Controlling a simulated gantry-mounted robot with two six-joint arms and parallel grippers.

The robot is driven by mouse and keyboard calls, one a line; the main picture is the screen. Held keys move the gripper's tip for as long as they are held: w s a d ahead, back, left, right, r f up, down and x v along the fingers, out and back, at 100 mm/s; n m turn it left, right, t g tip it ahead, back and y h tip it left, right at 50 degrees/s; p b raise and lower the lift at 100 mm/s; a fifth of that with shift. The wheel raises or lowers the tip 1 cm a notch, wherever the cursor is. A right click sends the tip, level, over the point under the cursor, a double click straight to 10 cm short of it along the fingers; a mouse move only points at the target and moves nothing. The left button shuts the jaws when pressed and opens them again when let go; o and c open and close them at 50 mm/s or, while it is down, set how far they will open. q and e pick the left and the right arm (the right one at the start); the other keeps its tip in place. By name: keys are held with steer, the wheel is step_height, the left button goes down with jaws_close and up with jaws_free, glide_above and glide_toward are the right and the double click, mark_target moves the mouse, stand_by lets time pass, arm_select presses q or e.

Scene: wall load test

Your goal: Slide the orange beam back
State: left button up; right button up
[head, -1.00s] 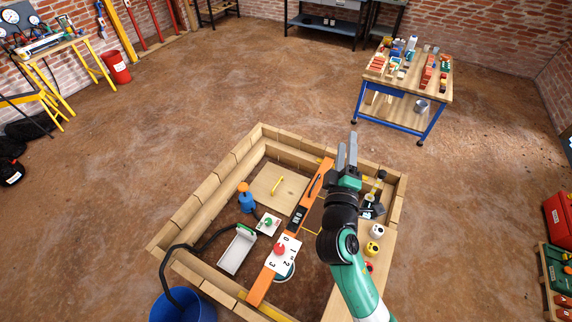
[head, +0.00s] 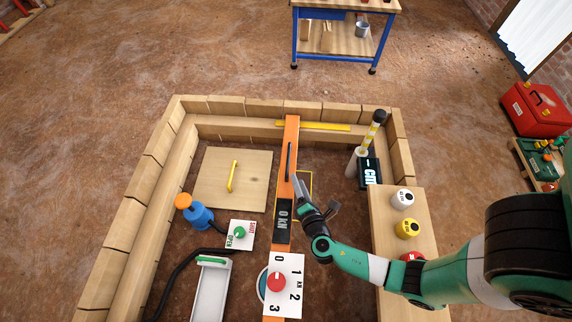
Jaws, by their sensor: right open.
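The orange beam (head: 289,140) lies front to back across the pit, its far end on the back timber wall. It carries a dark handle (head: 289,160), a black "0 kN" display (head: 283,221) and a white dial plate (head: 294,287) with a red knob (head: 277,282). My right gripper (head: 318,196) is open, just right of the beam near its handle. I cannot tell whether a finger touches the beam. My left gripper is not in view.
Timber walls (head: 123,216) enclose the pit. A wooden panel with a yellow handle (head: 232,177) lies left of the beam. A shelf with white (head: 402,199) and yellow (head: 407,229) weights stands right, near a striped post (head: 374,131). A yellow strip (head: 325,127) lies at the back wall.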

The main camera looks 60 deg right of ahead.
mark_target(288, 156)
steer(key=b+x, duration=0.1)
steer(key=x, duration=0.4)
steer(key=b+x, duration=0.2)
steer(key=x, duration=0.4)
steer(key=shift+w+d+r, duration=0.15)
steer(key=shift+w, duration=0.2)
steer(key=shift+w+d, duration=0.3)
steer(key=shift+d, duration=0.05)
jaws_close()
stand_by(0.5)
